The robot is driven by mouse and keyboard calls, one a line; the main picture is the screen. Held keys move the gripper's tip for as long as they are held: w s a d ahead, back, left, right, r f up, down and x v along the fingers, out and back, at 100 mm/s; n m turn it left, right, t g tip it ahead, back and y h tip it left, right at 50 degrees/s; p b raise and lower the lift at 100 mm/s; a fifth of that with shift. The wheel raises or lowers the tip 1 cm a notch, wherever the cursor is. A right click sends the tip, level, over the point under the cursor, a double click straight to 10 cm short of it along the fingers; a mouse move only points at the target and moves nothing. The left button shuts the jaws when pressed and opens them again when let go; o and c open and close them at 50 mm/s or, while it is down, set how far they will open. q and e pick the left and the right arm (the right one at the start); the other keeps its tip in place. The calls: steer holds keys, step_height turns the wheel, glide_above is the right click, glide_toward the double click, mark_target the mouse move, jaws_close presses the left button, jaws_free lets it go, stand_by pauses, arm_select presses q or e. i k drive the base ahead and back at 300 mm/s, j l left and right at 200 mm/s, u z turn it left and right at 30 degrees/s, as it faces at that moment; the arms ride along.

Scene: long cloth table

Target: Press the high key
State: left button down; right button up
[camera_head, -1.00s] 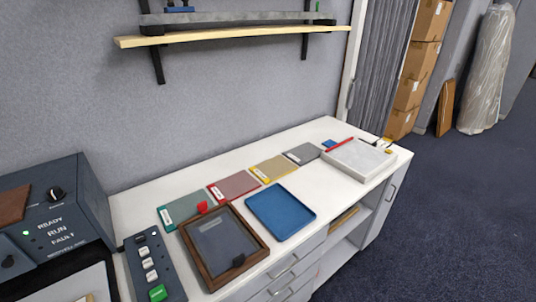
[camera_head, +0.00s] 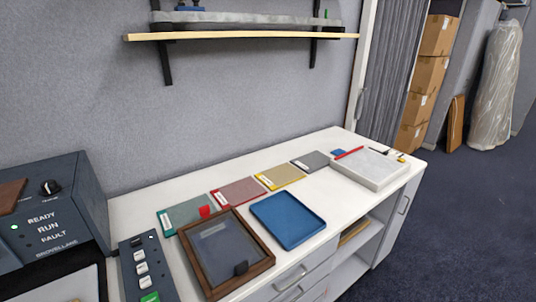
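A dark key panel (camera_head: 127,272) lies on the left part of the white table, cut off by the bottom edge of the head view. It carries a column of keys: a dark one at the far end, white keys (camera_head: 141,268) in the middle and a green key (camera_head: 150,297) at the near end. Any lettering on the keys is too small to read, so I cannot tell which is the high key. Neither of my grippers is in view.
A dark control box (camera_head: 50,215) marked READY, RUN, FAULT stands left of the panel. To its right are a brown framed tray (camera_head: 262,247), a blue tray (camera_head: 322,222), several coloured cards and a grey slab (camera_head: 370,180). A shelf (camera_head: 240,36) hangs above.

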mark_target(138, 256)
steer(key=u, duration=1.8)
